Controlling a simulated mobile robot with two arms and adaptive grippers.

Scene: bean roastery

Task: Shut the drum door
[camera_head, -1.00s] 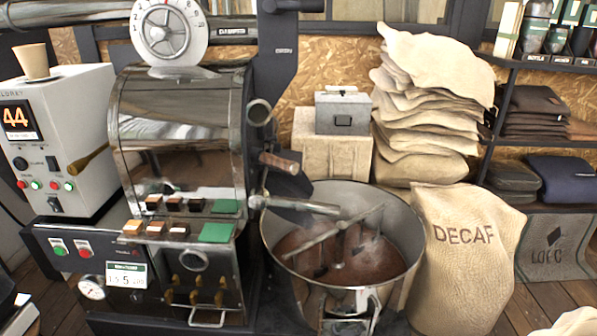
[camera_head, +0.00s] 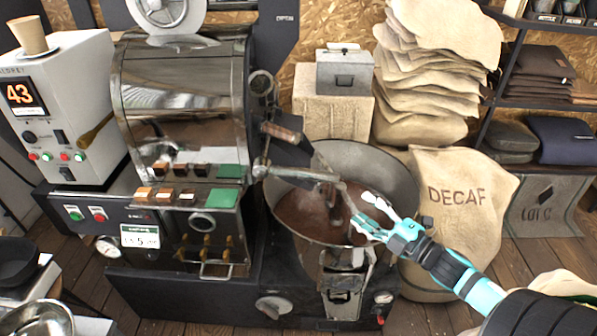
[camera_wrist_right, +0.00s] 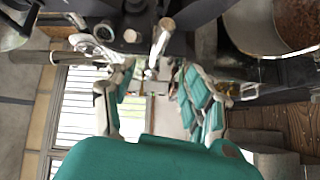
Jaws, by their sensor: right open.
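The roaster's drum (camera_head: 185,90) is a shiny metal housing on the left. On its right side a dark plate (camera_head: 292,153), which looks like the drum door, juts out over the cooling tray. A wooden handle (camera_head: 282,132) is above it and a metal bar (camera_head: 300,174) below. How far the door stands open is hard to tell. My right gripper (camera_head: 363,212) is open and empty over the tray's right part, right of and below the bar, apart from it. In the right wrist view the open fingers (camera_wrist_right: 156,70) show with metal rods (camera_wrist_right: 161,38) beyond.
The round cooling tray (camera_head: 400,190) holds brown beans and a stirring arm. A DECAF sack (camera_head: 465,215) stands close to its right, behind my right forearm. Stacked sacks (camera_head: 435,80) and a grey box (camera_head: 344,72) stand at the back. A metal bowl (camera_head: 40,318) is at lower left.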

